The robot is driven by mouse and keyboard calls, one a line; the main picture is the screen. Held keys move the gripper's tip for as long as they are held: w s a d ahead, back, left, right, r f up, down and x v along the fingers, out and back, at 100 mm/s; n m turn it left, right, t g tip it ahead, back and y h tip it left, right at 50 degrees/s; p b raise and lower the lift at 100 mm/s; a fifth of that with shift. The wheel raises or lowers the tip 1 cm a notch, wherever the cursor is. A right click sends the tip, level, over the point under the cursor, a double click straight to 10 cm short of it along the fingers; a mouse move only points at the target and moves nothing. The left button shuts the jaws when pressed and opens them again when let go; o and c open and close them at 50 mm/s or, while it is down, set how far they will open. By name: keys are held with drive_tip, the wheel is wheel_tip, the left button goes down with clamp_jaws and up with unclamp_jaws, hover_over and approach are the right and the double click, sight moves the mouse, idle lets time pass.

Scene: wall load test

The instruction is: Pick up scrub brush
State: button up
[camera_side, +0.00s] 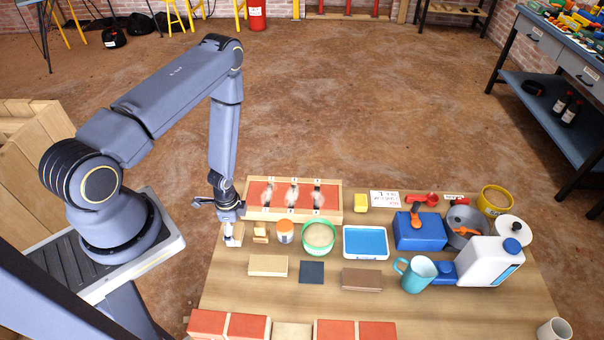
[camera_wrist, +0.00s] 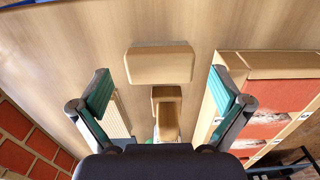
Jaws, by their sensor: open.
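My gripper (camera_side: 231,218) points down at the left end of the table, in front of the tray's left end. In the wrist view, my gripper (camera_wrist: 162,92) is open, with two green-padded fingers wide apart. A narrow tan wooden piece (camera_wrist: 167,112) lies between them, perhaps the scrub brush; no bristles show clearly. A wider tan block (camera_wrist: 160,66) lies just beyond it. In the side view, a wooden piece (camera_side: 236,236) is partly hidden under my gripper, and a small tan block (camera_side: 260,233) stands to its right. I cannot tell for certain which is the brush.
A wooden tray with red panels (camera_side: 250,212) lies behind my gripper. An orange-lidded jar (camera_side: 285,232) and green bowl (camera_side: 318,237) stand to the right. A tan block (camera_side: 268,266) lies nearer the camera, and red bricks (camera_side: 207,324) line the front.

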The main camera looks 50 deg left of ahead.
wheel_tip(320, 180, down, 2)
drive_tip(key=shift+f, duration=0.15)
drive_tip(key=c, duration=1.2)
